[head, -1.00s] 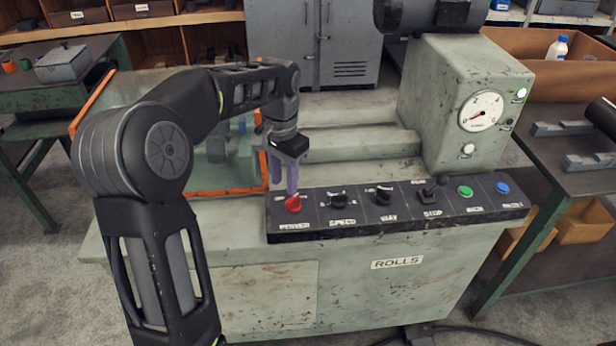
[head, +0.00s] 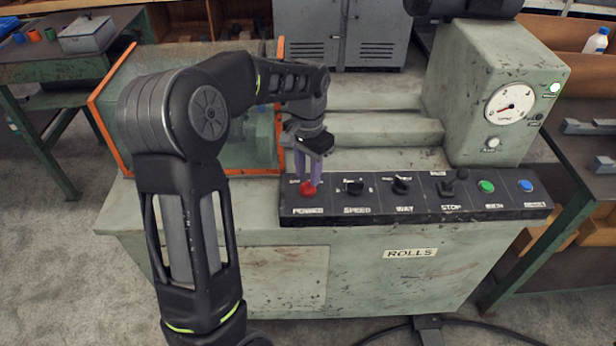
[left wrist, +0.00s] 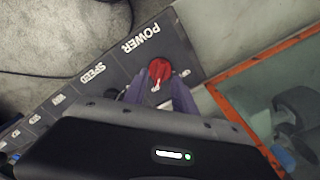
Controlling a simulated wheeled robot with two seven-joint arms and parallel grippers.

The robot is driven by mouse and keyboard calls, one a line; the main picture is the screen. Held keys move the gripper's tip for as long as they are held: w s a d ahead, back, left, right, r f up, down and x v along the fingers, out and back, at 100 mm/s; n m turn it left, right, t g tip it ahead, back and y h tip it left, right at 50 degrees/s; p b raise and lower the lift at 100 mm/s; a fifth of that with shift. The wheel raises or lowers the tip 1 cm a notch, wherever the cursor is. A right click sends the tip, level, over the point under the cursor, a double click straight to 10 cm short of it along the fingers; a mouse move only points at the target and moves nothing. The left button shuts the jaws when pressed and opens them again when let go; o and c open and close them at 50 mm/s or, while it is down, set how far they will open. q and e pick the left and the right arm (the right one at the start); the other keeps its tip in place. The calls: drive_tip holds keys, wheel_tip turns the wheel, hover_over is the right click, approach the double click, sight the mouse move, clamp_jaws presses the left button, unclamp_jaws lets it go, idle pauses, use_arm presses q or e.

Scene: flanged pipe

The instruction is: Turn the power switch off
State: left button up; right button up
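The power switch is a red rotary knob (head: 308,188) at the left end of the black control panel (head: 420,213), above the label POWER. In the left wrist view the red knob (left wrist: 160,70) shows just beyond and between the fingertips. My left gripper (head: 308,179) points down at the knob, with its two purple fingers apart, one toward each side of it. Whether they touch the knob I cannot tell. The fingers hide part of the knob in the head view. My right gripper is out of view.
More knobs, a stop lever (head: 453,187), a green button (head: 486,187) and a blue button (head: 525,185) line the panel. An orange-framed guard (head: 283,105) stands close left of the gripper.

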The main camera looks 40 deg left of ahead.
sight(308, 187)
use_arm(q)
drive_tip(key=shift+f, duration=1.3)
clamp_jaws()
